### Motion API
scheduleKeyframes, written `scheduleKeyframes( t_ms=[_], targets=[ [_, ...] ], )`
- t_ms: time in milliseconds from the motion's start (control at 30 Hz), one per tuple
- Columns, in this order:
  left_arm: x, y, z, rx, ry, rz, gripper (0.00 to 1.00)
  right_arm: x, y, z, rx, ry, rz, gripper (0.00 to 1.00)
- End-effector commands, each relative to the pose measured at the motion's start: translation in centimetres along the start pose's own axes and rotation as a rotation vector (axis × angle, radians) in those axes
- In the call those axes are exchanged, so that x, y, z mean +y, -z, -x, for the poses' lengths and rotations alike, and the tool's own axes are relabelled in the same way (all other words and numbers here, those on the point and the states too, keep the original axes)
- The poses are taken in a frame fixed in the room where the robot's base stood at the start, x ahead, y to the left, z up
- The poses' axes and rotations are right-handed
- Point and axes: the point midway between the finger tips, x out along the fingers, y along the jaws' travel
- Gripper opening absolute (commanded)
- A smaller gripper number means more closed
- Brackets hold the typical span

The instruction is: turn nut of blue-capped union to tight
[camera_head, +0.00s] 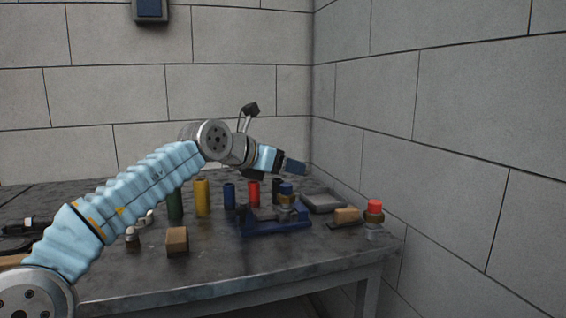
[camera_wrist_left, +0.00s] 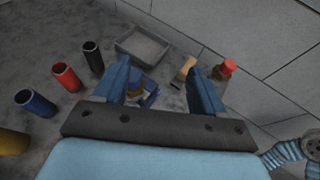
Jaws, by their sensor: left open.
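The blue-capped union stands upright in a blue vise (camera_head: 275,224) on the table. Its blue cap (camera_head: 286,188) sits above a brass nut (camera_head: 287,199). My left gripper (camera_head: 294,167) is above the union, apart from it, with its jaws open and empty. In the left wrist view, my left gripper's two fingers (camera_wrist_left: 163,85) are spread wide. The union's brass nut (camera_wrist_left: 136,90) shows beside the left finger, which hides part of the union and vise. My right gripper is in neither view.
A red-capped union (camera_head: 374,212) stands at the table's right edge, near a wooden-handled brush (camera_head: 345,217). A grey tray (camera_head: 322,202) lies behind the vise. Yellow (camera_head: 202,197), red (camera_head: 253,193) and blue (camera_head: 229,196) cylinders stand left. A wooden block (camera_head: 177,241) lies in front.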

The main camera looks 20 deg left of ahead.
Motion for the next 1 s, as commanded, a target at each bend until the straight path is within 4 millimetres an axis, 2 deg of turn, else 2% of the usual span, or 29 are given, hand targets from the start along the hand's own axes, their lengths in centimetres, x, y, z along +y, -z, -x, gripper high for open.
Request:
scheduleKeyframes(
  t_ms=[33,233,500,867,967,1000],
  targets=[
    [-0.9,0.4,1.0,-0.002,-0.004,-0.003,0.7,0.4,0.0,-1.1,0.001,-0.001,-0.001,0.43],
    [-4.0,-0.3,4.6,-0.001,-0.004,-0.003,0.7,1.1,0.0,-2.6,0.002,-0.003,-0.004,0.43],
    [-5.9,-0.9,6.9,0.001,-0.001,0.0,0.7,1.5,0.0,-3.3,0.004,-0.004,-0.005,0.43],
    [-6.2,-0.7,6.9,0.01,-0.002,0.001,0.7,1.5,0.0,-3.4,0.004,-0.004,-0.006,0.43],
    [-7.2,1.9,5.4,0.085,-0.027,0.015,0.7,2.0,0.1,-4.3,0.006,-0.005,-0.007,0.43],
    [-7.8,3.8,4.5,0.14,-0.057,0.027,0.7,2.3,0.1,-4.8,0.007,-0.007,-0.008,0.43]
  ],
)
